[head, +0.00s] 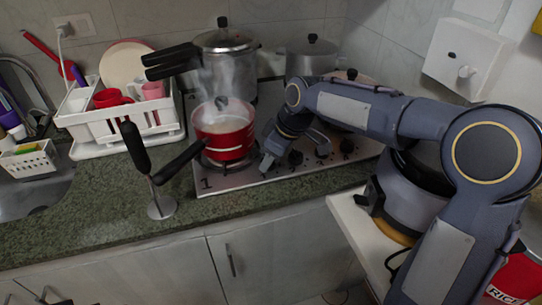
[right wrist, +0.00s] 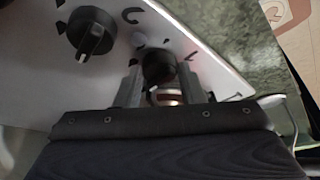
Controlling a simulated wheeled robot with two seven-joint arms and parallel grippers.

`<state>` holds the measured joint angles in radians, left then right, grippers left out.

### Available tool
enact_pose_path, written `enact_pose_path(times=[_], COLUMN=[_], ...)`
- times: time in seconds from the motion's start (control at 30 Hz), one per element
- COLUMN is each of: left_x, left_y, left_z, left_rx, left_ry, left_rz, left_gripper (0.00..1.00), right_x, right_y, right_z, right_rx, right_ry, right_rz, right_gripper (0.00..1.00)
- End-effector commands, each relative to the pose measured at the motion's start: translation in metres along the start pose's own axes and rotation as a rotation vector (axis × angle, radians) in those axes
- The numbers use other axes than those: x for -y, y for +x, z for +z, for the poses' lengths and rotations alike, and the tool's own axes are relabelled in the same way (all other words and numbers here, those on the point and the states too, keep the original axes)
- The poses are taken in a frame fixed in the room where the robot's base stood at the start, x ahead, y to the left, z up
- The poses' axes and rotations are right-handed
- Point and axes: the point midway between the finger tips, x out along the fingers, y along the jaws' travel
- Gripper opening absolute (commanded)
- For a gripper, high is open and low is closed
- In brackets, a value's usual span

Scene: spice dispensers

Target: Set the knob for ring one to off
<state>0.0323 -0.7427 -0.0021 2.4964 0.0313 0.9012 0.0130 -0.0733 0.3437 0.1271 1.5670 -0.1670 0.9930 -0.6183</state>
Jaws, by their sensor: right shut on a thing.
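A steaming red pot (head: 224,130) stands on the front left burner of the steel cooktop (head: 232,181), near a printed "1". A row of black knobs runs along the cooktop's front right. My right gripper (head: 268,163) reaches down to the left end of this row. In the right wrist view, its fingers (right wrist: 158,82) are shut on a black knob (right wrist: 157,66), one finger on each side. The knob's pointer is mostly hidden there. Another black knob (right wrist: 92,32) with a pale pointer shows beside it. My left gripper is not in view.
The pot's black handle (head: 180,162) sticks out over the counter beside a black-handled masher (head: 137,150). A pressure cooker (head: 223,60) and a steel pot (head: 311,57) stand behind. A white dish rack (head: 110,140) is at left. Bare counter (head: 110,205) lies in front.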

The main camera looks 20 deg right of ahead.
Motion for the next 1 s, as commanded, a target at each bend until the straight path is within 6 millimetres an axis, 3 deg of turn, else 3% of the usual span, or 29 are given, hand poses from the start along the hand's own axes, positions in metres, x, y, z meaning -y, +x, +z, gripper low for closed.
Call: enact_pose_path(times=[0.1,0.13,0.3,0.63,1.0], left_x=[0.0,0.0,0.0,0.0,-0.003], left_y=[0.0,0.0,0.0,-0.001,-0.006], left_z=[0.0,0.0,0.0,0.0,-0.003], left_rx=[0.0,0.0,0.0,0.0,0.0], left_ry=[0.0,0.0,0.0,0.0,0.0], left_rz=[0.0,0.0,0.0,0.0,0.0], left_gripper=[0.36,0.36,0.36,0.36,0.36], right_x=[-0.001,-0.001,0.0,-0.001,-0.001], right_y=[-0.001,-0.001,0.0,-0.007,-0.066], right_z=[-0.001,-0.001,0.0,-0.001,-0.001], right_rx=[-0.002,-0.002,-0.001,-0.002,-0.003], right_ry=[-0.003,-0.002,-0.001,0.0,-0.001], right_rz=[0.003,0.003,0.002,0.003,0.003], right_gripper=[0.12,0.38,0.57,0.57,0.57])
